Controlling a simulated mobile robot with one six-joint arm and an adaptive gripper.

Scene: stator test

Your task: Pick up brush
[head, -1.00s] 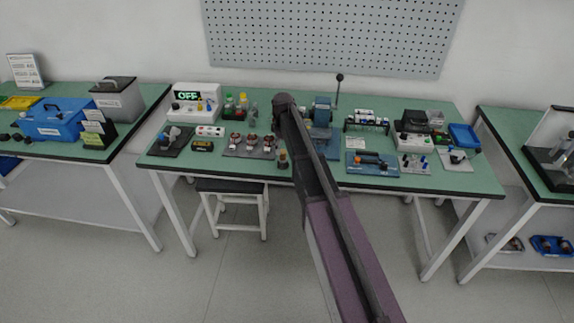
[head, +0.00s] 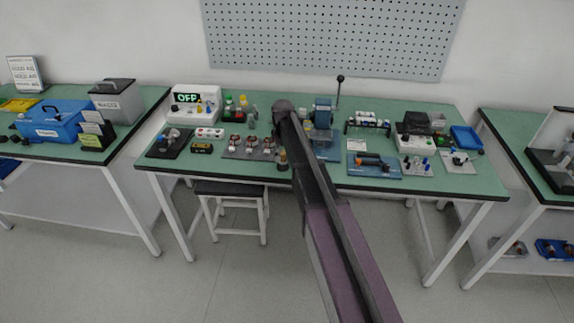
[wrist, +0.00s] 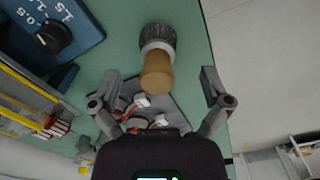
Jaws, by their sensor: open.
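The brush has a tan wooden handle and a round grey bristle head. In the wrist view the brush (wrist: 157,62) is upper middle on the green tabletop, bristles away from me and handle toward me. My gripper (wrist: 160,82) is open, one finger at each side of the handle and apart from it. In the head view the brush (head: 283,160) is a small shape at the table's front edge, beside my arm. My arm hides the gripper there.
A grey plate (head: 249,151) with several copper-wound stators lies left of the brush. A blue device with a black knob (wrist: 54,36) stands close by in the wrist view. The table's front edge (wrist: 212,50) runs right of the brush, with open floor beyond.

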